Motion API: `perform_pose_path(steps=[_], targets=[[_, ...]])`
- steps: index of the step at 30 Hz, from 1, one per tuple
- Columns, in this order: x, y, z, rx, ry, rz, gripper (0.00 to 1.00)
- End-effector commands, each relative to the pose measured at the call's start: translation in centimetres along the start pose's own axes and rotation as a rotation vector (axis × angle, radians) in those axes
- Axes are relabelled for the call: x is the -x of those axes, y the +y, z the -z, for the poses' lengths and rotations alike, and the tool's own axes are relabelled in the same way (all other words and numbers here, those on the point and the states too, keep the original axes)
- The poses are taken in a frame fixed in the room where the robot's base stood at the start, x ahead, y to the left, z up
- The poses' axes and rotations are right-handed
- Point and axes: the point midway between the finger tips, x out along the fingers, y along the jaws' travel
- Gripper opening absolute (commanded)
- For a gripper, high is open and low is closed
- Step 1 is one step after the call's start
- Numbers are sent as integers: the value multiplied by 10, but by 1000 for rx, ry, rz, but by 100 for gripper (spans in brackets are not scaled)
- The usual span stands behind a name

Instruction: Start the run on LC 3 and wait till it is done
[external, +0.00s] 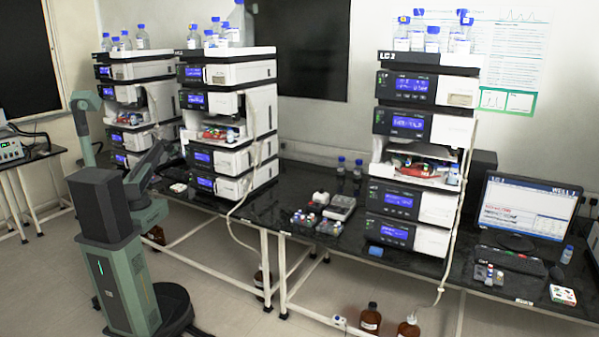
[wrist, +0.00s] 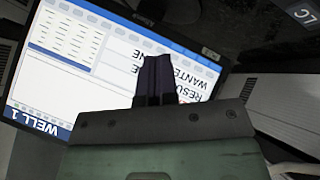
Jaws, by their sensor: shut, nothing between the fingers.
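Three LC stacks stand on black benches in the external view: a left one (external: 138,68), a middle one (external: 226,72) and a right one (external: 428,71). Their blue displays are lit, but the text is too small to read.
A monitor (external: 527,207) with a keyboard (external: 510,261) stands right of the right stack. Vials and trays (external: 322,214) lie on the bench between the middle and right stacks. Brown bottles (external: 370,319) stand on the floor. The floor at front left is open.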

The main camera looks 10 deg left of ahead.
Motion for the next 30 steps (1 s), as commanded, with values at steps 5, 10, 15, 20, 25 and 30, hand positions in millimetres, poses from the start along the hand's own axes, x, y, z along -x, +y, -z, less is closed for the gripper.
perform_pose_path(steps=[5,10,15,20,25,30], targets=[[-5,-3,-4,0,-1,0,0],[-18,-13,-14,0,-1,1,0],[-37,-27,-27,0,-1,1,0],[-53,-38,-39,0,-1,1,0],[-62,-45,-46,0,-2,1,0],[-62,-45,-46,0,-2,1,0]])
